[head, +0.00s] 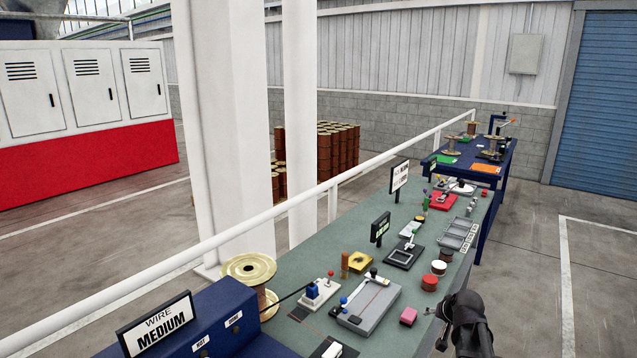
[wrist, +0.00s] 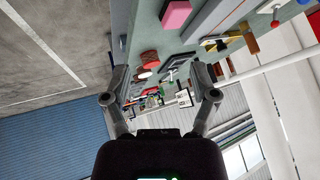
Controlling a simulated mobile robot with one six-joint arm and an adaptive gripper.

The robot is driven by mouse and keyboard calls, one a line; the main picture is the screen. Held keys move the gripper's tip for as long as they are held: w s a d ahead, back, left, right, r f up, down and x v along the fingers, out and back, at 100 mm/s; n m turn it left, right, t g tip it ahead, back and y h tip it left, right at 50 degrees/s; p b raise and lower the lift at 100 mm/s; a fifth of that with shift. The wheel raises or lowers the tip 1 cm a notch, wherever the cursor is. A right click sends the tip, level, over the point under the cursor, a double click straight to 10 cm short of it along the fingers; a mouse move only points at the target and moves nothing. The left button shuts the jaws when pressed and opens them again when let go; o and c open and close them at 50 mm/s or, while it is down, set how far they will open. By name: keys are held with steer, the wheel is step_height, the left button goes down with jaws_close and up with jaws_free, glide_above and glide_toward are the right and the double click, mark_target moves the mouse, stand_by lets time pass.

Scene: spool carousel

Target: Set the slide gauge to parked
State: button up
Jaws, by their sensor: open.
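What appears to be the slide gauge is a grey plate (head: 368,306) on the green bench in the head view. It has a long slot, a blue knob (head: 343,301) near its left edge and a black knob (head: 373,272) at its far end. Part of a grey plate (wrist: 212,20) shows at the top of the wrist view, cut off by the edge. My gripper (wrist: 160,97) is open and empty, with its two fingers wide apart. In the head view my dark arm end is at the bench's right edge, right of the plate and apart from it.
A pink block (head: 408,316) lies between the plate and my arm. A blue-and-white fixture (head: 318,292) with a red knob stands left of the plate. Red and dark round pieces (head: 430,283), a black frame (head: 404,255) and a wire spool (head: 249,270) also crowd the bench.

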steer(key=s+a+f+n+g+b, duration=0.2)
steer(key=s+a+f+g, duration=0.2)
steer(key=s+a, duration=0.4)
steer(key=s+a+f+n+g+b, duration=0.2)
steer(key=s+a+f, duration=0.3)
steer(key=s+a, duration=0.4)
steer(key=shift+s+f+g+h+b, duration=0.25)
steer(key=shift+s+g+h+b, duration=0.1)
steer(key=shift+s+g, duration=0.55)
step_height(320, 180, up, 12)
steer(key=p, duration=1.2)
steer(key=shift+d, duration=0.15)
